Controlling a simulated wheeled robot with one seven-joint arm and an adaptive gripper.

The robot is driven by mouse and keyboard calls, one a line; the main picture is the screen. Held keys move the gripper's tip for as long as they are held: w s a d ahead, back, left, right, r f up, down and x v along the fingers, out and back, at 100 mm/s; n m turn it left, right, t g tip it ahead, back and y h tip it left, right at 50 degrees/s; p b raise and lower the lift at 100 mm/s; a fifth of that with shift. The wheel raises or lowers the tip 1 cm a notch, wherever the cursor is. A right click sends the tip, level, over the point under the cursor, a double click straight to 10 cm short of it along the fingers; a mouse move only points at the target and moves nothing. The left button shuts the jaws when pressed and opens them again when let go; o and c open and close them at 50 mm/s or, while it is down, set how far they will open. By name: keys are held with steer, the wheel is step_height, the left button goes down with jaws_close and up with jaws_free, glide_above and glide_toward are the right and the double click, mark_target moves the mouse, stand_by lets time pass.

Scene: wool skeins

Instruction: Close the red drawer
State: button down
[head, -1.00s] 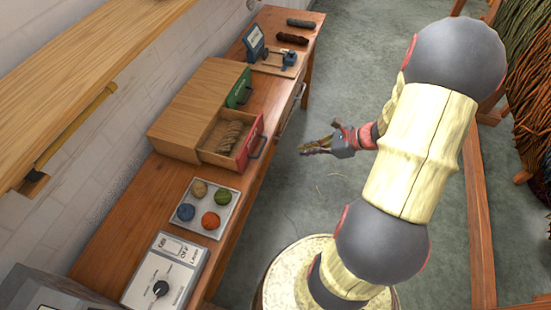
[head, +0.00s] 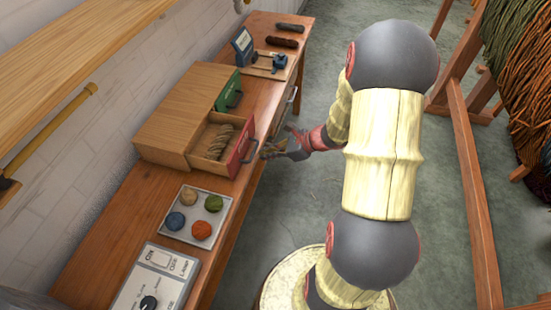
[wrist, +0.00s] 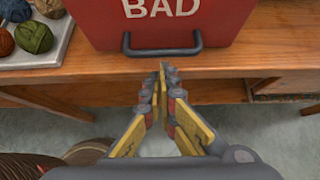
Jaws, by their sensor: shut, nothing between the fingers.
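The red drawer (head: 238,146) stands pulled out of a wooden cabinet (head: 176,110) on the bench, with a brown twisted skein (head: 217,141) inside. In the wrist view its red front (wrist: 225,22) reads "BAD" and has a dark bar handle (wrist: 162,50). My gripper (head: 267,152) is in front of the drawer, just off the bench edge. In the wrist view my gripper (wrist: 163,72) is shut and empty, its fingertips pointing at the handle from just below. Whether they touch it I cannot tell.
A tray of wool balls (head: 198,215) and a control box (head: 152,282) stand on the bench nearer me. A blue clamp device (head: 280,62) and dark skeins (head: 283,42) lie farther along. Wooden racks with hanging wool (head: 515,80) stand right. The floor between is open.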

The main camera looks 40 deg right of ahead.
mark_target(226, 144)
steer(key=shift+w+a, duration=0.1)
steer(key=shift+a, duration=0.05)
steer(key=w+a, duration=0.3)
steer(key=w, duration=0.1)
steer(key=w+a, duration=0.3)
steer(key=w, duration=0.1)
steer(key=w+a, duration=0.3)
steer(key=w, duration=0.1)
steer(key=shift+w+a+r, duration=0.1)
steer(key=shift+w+a, duration=0.05)
steer(key=shift+a, duration=0.1)
stand_by(0.3)
